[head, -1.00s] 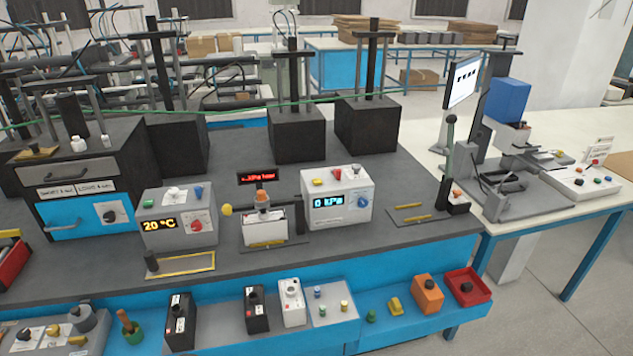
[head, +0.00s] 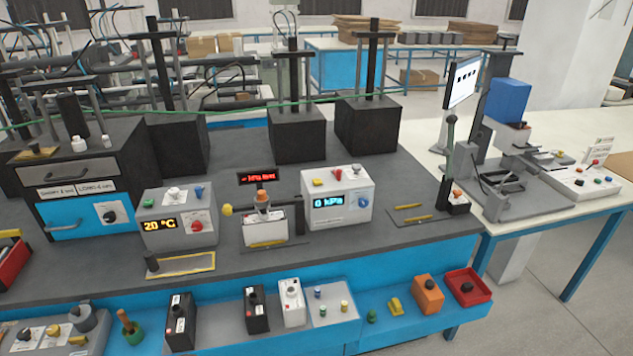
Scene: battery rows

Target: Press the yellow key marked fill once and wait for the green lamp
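A light grey box (head: 323,221) with a blue-lit "0 kPa" display (head: 328,200) stands on the dark bench. A small yellow key (head: 318,182) sits on its top left, beside a white-and-red part and a blue knob. Its marking is too small to read. A grey box (head: 178,237) to the left shows "20 °C" in amber and has a small green part (head: 149,203) on top. I cannot tell whether that part is a lamp, and I make out no lit green lamp. Neither of my grippers is in view.
A small red text display (head: 257,177) stands above a holder between the two boxes. A yellow ball knob (head: 227,209) sticks out left of the holder. A black upright lever (head: 449,150) stands at the bench's right end. Dark blocks with posts stand behind.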

